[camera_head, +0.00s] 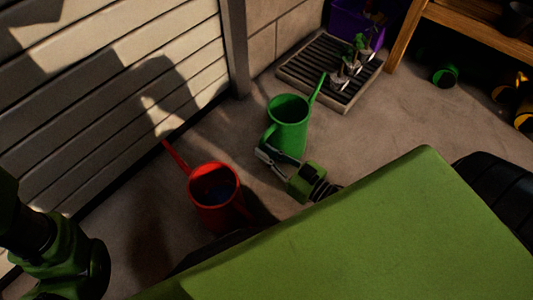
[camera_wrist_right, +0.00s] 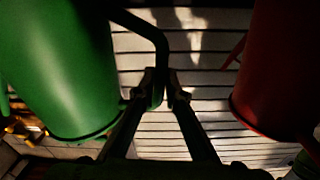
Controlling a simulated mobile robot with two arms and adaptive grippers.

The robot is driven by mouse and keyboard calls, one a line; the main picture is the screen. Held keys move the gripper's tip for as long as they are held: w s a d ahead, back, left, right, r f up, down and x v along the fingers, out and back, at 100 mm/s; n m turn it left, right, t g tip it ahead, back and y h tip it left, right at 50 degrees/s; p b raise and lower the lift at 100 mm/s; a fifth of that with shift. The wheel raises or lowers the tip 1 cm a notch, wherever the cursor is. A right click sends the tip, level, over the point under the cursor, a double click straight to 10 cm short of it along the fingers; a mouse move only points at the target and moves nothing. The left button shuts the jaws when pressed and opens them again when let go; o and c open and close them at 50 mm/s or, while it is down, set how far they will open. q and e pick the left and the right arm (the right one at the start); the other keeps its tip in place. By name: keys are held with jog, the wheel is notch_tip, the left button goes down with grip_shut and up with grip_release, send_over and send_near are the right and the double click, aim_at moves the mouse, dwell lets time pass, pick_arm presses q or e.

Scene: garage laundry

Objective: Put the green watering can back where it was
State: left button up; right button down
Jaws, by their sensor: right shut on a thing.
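The green watering can (camera_head: 289,126) is upright in the middle of the head view, its spout pointing up and right. My right gripper (camera_head: 268,156) is shut on its dark handle; the wrist view shows both fingertips (camera_wrist_right: 161,88) pinching the handle beside the green body (camera_wrist_right: 62,70). I cannot tell whether the can's base touches the floor. A red watering can (camera_head: 214,200) stands to the lower left, apart from the green one; it also shows at the right of the wrist view (camera_wrist_right: 280,70). My left arm shows at the lower left, but its gripper is outside the frame.
A slatted tray (camera_head: 305,78) with potted seedlings lies behind the green can, near a purple container (camera_head: 345,18). A wooden shelf (camera_head: 480,32) stands at the upper right. A slatted wall (camera_head: 110,90) runs along the left. The floor right of the green can is clear.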

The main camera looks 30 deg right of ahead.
jog(key=c, duration=2.1)
grip_release()
jog(key=shift+f, duration=0.1)
jog(key=p+v, duration=0.5)
jog(key=v, duration=0.7)
jog(key=shift+p, duration=0.3)
